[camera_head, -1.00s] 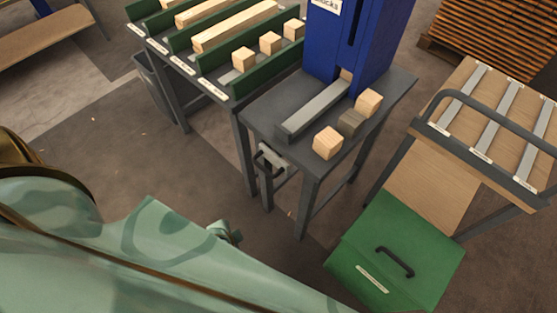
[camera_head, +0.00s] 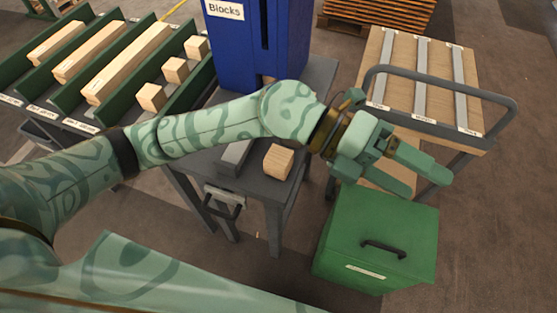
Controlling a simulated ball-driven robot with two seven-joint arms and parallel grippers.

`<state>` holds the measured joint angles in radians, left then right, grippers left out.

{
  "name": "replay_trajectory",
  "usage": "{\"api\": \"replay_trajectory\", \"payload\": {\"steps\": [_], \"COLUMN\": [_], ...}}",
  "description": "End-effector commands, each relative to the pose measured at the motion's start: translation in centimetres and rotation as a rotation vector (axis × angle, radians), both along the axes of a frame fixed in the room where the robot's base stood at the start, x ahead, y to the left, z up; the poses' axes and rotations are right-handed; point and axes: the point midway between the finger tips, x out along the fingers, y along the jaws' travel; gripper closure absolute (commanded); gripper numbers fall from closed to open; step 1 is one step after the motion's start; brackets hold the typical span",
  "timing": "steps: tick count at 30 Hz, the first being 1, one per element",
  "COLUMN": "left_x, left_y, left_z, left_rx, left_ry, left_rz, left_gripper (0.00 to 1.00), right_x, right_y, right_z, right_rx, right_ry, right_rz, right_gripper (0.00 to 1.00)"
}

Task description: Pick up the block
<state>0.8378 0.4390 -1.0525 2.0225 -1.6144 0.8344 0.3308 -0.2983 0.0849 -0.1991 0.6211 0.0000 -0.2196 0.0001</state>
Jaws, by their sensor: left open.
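A light wooden block (camera_head: 278,161) sits on the dark grey table (camera_head: 318,72), just below my left forearm. My left arm reaches across from the left, over this table. My left gripper (camera_head: 425,184) is open and empty, its fingers pointing right, above and past the table's right side near the green box. Three similar blocks stand in a row in the green-walled rack at left: a near one (camera_head: 151,97), a middle one (camera_head: 176,70) and a far one (camera_head: 196,47). My arm hides part of the table top. My right gripper is not in view.
A blue dispenser labelled "Blocks" (camera_head: 240,45) rises behind my arm. A green lidded box (camera_head: 385,225) with a black handle stands at lower right. A cart (camera_head: 395,60) with grey strips and a tube handle is behind the gripper. Long wooden pieces (camera_head: 125,62) lie in the rack.

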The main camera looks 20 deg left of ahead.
Motion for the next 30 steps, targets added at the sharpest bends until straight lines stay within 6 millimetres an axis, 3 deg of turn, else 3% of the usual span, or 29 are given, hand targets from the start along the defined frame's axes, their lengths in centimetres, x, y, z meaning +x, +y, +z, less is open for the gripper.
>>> {"api": "replay_trajectory", "payload": {"steps": [1,3,5,9,12,16,24,30], "left_x": [1.0,3.1,5.5,10.0,11.6,12.2,12.1,12.1], "left_y": [1.5,5.2,9.0,16.9,20.3,21.8,21.8,21.8], "left_z": [-3.1,-6.9,-8.7,-9.2,-8.6,-9.4,-16.1,-19.0], "left_rx": [0.232,0.557,0.806,1.214,1.361,1.427,1.428,1.425], "left_ry": [-0.064,-0.108,-0.121,-0.099,-0.072,-0.052,-0.050,-0.053], "left_rz": [-0.051,-0.068,-0.032,0.130,0.228,0.275,0.272,0.274], "left_gripper": [0.22,0.22,0.22,0.22,0.22,0.22,0.22,0.22], "right_x": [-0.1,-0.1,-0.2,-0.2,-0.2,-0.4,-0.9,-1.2], "right_y": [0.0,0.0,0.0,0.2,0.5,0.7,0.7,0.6], "right_z": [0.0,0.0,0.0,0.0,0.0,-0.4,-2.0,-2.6], "right_rx": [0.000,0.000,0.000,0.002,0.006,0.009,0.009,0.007], "right_ry": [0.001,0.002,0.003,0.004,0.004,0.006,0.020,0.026], "right_rz": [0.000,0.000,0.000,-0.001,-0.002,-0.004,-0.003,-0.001], "right_gripper": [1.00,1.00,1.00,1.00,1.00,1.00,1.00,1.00]}}
